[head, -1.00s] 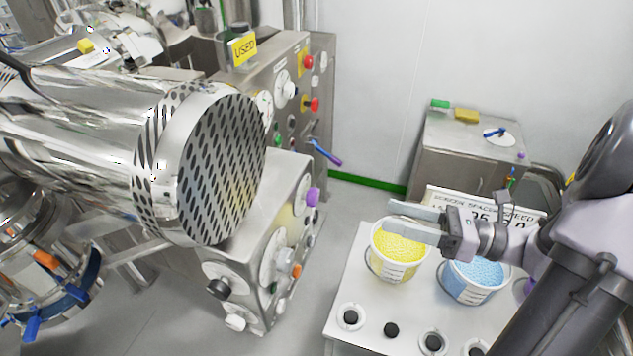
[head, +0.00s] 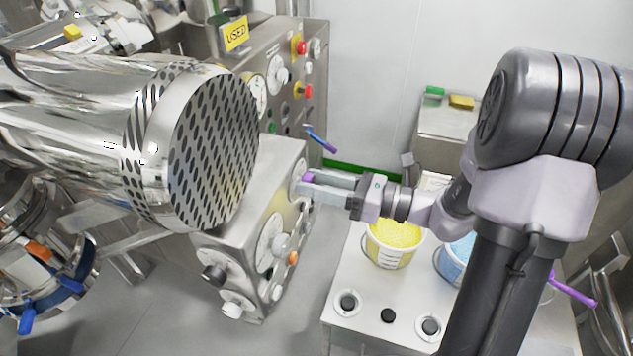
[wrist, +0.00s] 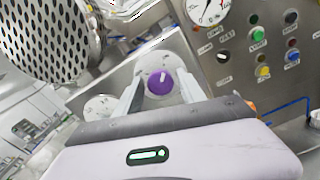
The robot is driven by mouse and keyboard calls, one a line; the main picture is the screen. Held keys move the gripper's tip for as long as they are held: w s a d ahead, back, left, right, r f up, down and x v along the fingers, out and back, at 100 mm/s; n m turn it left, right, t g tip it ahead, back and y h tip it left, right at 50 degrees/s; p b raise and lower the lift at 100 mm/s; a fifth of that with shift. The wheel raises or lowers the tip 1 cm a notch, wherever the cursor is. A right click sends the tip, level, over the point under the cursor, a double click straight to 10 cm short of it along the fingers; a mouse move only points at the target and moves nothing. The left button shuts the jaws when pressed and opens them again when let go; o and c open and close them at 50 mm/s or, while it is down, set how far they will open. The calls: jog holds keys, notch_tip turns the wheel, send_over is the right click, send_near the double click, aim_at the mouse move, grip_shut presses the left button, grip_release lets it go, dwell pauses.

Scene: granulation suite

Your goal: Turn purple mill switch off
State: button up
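The purple mill switch (wrist: 160,82) is a round knob with a pale pointer mark, on a dial plate of the steel mill box. In the wrist view it sits between my two spread fingers, near their tips. In the head view the switch (head: 309,178) shows on the box's right face, partly covered by my fingertips. My gripper (head: 306,185) is open and its fingers point left at the switch. The wrist view also shows my gripper (wrist: 157,92) with a finger on each side of the knob. I cannot tell whether the fingers touch it.
A perforated steel drum (head: 215,150) juts out left of the switch. A white cart top (head: 350,275) with a yellow-filled bucket (head: 395,245) and a blue-filled bucket (head: 452,262) stands below my arm. A control panel (head: 275,75) with buttons and a blue-purple lever (head: 320,138) stands behind.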

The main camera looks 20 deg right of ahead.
grip_shut()
jog(key=n+b, duration=0.8)
jog(key=b, duration=0.3)
jog(key=n+b, duration=0.9)
jog(key=b, duration=0.3)
jog(key=shift+s+f+n, duration=0.15)
jog(key=shift+f+n, duration=0.05)
jog(key=shift+n, duration=0.1)
jog(key=shift+r+n, duration=0.15)
jog(key=shift+n, duration=0.15)
jog(key=shift+o, duration=1.8)
grip_release()
